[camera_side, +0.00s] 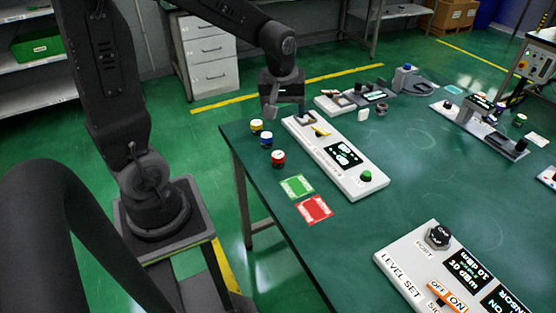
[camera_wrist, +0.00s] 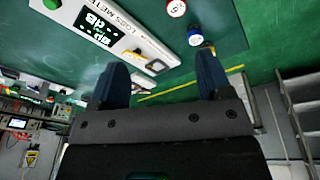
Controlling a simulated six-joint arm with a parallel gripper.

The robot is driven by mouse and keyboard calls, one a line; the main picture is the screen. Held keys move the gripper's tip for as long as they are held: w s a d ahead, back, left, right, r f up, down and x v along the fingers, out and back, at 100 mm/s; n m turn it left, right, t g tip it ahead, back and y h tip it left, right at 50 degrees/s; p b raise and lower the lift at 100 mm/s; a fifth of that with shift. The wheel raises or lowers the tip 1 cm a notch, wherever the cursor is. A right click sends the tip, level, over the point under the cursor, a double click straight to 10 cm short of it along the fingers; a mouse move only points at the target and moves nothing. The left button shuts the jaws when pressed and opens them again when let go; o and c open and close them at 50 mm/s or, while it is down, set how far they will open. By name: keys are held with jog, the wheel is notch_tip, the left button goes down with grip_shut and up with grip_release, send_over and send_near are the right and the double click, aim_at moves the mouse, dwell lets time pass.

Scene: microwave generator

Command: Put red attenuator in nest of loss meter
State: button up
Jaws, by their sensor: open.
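The red attenuator (camera_side: 278,158) stands upright on the green table, nearest the camera in a row with the blue attenuator (camera_side: 266,140) and yellow attenuator (camera_side: 256,126). In the wrist view the red attenuator (camera_wrist: 176,8) is cut off at the top edge. The loss meter (camera_side: 345,157) is a white panel with a dark display, a yellow lever (camera_side: 320,131) and a green button. Its nest (camera_side: 305,120) is a dark-edged frame at the far end and looks empty. My gripper (camera_side: 270,108) is open and empty, above the table's far left edge; both fingers (camera_wrist: 160,62) show in the wrist view.
A green card (camera_side: 297,187) and a red card (camera_side: 314,209) lie in front of the attenuators. A large white panel (camera_side: 445,270) with switches is at front right. Other instruments (camera_side: 355,97) stand behind the loss meter. The middle of the table is clear.

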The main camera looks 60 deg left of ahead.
aim_at(278, 154)
jog(key=a+f+n, duration=0.1)
jog(key=a+f, duration=0.1)
jog(key=f, duration=0.2)
jog(key=w+a+f+n+g, duration=0.1)
jog(key=f, duration=0.4)
jog(key=w+a+f+n, duration=0.1)
jog(key=a+f+n, duration=0.1)
jog(key=f, duration=0.3)
jog(key=shift+w+a+f, duration=0.1)
jog(key=shift+a+f, duration=0.05)
jog(key=shift+a, duration=0.2)
jog(key=shift+s+f, duration=0.2)
jog(key=shift+f, duration=1.2)
jog(key=shift+s+f, duration=0.2)
jog(key=shift+f, duration=1.15)
jog(key=c, duration=1.2)
jog(key=shift+r, duration=0.15)
